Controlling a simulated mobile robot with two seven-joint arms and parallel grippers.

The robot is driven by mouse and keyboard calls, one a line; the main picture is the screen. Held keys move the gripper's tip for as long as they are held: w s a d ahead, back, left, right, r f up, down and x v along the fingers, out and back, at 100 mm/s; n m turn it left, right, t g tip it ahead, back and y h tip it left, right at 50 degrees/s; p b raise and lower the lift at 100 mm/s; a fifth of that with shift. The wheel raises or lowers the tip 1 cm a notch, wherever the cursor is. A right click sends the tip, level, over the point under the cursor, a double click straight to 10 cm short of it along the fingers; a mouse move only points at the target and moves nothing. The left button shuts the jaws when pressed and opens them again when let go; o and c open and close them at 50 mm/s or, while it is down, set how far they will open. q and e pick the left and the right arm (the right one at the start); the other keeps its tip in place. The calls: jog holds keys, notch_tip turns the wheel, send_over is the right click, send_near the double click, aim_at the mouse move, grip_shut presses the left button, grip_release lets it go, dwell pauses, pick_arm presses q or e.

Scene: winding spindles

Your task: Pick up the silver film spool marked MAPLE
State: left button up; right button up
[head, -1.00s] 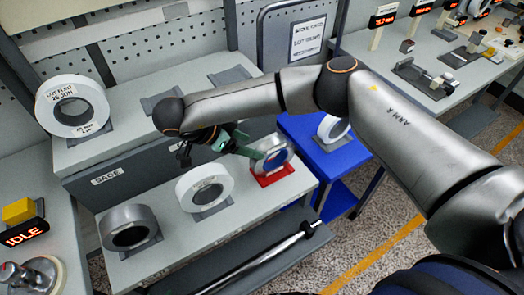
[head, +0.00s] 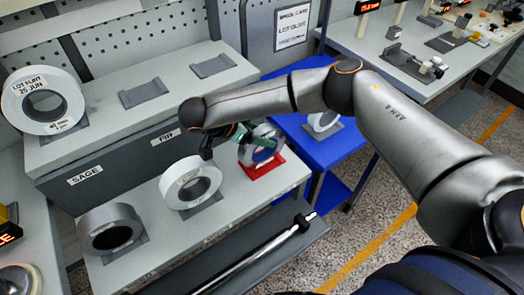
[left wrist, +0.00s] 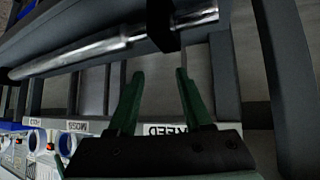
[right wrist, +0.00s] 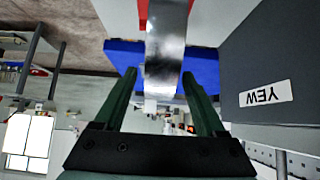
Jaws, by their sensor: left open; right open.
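A silver spool (head: 258,155) stands upright in a red cradle (head: 262,170) on the lower shelf. My right gripper (head: 262,138) is at it, partly covering it. In the right wrist view the silver spool (right wrist: 166,62) shows edge-on between the open fingers of my right gripper (right wrist: 158,85), with space at both sides. I cannot read MAPLE on any spool. A grey spool (head: 108,214) and a white spool (head: 181,172) stand to the left on the same shelf. My left gripper (left wrist: 157,82) is open and empty in the left wrist view, and outside the head view.
A large white spool (head: 20,92) and two empty grey cradles (head: 145,93) are on the upper shelf (head: 100,135). A blue cart (head: 345,150) bears another spool (head: 323,121). A metal bar (head: 255,262) runs along the front. SAGE and FIR labels mark the step.

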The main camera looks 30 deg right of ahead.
jog(key=shift+x, duration=0.8)
jog(key=shift+s+d+r, duration=0.1)
grip_shut()
